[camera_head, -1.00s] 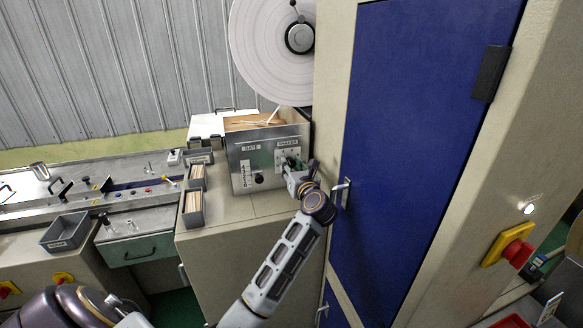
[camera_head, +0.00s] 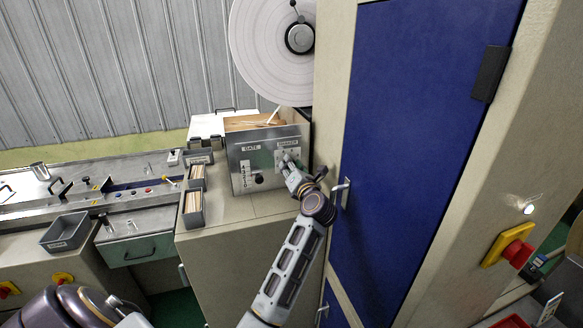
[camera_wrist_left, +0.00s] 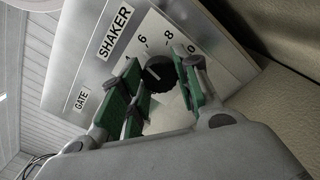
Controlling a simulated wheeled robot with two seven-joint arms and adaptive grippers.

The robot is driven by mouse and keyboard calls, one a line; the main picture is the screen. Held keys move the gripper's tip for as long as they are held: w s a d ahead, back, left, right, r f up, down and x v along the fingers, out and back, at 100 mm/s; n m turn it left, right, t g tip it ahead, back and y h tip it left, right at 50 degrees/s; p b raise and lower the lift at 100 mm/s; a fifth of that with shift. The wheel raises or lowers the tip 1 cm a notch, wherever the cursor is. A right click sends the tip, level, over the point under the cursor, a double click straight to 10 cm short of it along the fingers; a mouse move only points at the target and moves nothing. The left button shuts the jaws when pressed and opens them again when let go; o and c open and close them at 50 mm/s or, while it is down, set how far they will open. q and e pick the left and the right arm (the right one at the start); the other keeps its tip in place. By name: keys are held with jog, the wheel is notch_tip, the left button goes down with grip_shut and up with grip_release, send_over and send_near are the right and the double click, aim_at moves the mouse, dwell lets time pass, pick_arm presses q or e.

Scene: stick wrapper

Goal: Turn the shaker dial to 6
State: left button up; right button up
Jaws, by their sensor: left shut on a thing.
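The shaker dial (camera_wrist_left: 157,73) is a dark round knob with a white pointer mark on a pale panel marked SHAKER (camera_wrist_left: 113,36). The numbers 6, 8 and part of a further number show around it in the left wrist view. I cannot read exactly where the mark points. My left gripper (camera_wrist_left: 160,80) has its green-padded fingers on either side of the dial, shut on it. In the head view my left gripper (camera_head: 291,167) is at the right of the metal box's front panel (camera_head: 244,158) and hides the dial. My right gripper is not in view.
A black gate knob (camera_head: 259,179) is left of the dial. A blue cabinet door (camera_head: 400,130) with a handle (camera_head: 341,187) stands close right of my arm. Grey bins of sticks (camera_head: 193,215) stand at left. A large white reel (camera_head: 265,45) is above.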

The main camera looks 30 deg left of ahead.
pick_arm(q)
jog(key=shift+f+m, duration=0.1)
jog(key=shift+m, duration=1)
jog(key=o, duration=1.1)
jog(key=shift+c, duration=0.2)
jog(key=shift+r, duration=0.2)
